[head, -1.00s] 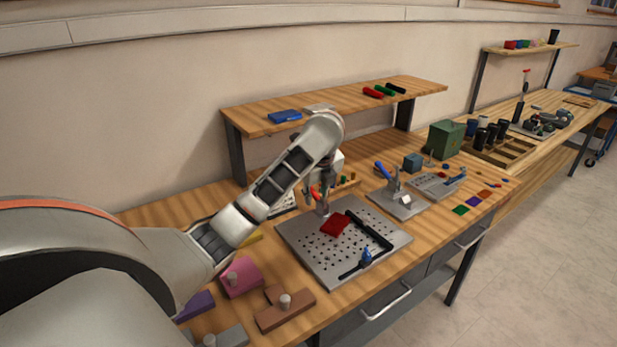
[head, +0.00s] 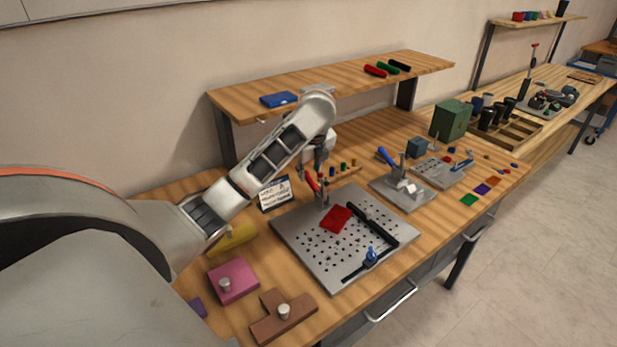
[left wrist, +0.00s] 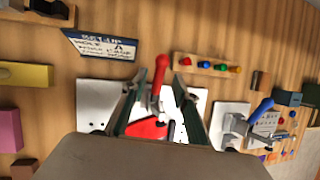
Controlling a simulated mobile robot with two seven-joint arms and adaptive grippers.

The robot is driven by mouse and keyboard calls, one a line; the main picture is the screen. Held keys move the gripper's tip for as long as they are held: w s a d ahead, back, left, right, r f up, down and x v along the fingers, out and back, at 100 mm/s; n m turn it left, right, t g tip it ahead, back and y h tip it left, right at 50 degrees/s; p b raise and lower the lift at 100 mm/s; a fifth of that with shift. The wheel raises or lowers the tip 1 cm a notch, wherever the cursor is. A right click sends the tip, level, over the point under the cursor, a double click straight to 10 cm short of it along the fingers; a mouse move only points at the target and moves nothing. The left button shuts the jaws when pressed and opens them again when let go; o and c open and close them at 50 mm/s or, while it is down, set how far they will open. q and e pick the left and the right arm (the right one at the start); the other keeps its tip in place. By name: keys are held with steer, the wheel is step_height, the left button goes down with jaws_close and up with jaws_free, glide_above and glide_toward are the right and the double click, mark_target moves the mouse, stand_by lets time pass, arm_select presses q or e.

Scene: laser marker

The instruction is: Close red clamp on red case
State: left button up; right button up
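The red case (head: 336,218) lies flat on the perforated metal plate (head: 300,246). It also shows partly in the left wrist view (left wrist: 147,128). The clamp with the red handle (head: 312,182) stands at the plate's back edge, behind the case. Its handle (left wrist: 160,72) points up in the left wrist view. My left gripper (head: 322,170) is above and close to the clamp. In the left wrist view its two fingers (left wrist: 157,100) are spread, with the handle showing between them; I see no grip on it. The clamp's lower part is partly hidden. My right gripper is out of view.
Another blue-handled clamp (head: 387,157) stands to the right. A setup card (head: 275,194) and a peg rack (head: 345,171) are behind. Pink (head: 235,280) and brown (head: 285,315) blocks sit front left.

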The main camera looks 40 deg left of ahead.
mark_target(308, 177)
arm_select(q)
steer(key=shift+x, duration=2.5)
jaws_close()
steer(key=shift+r, duration=0.1)
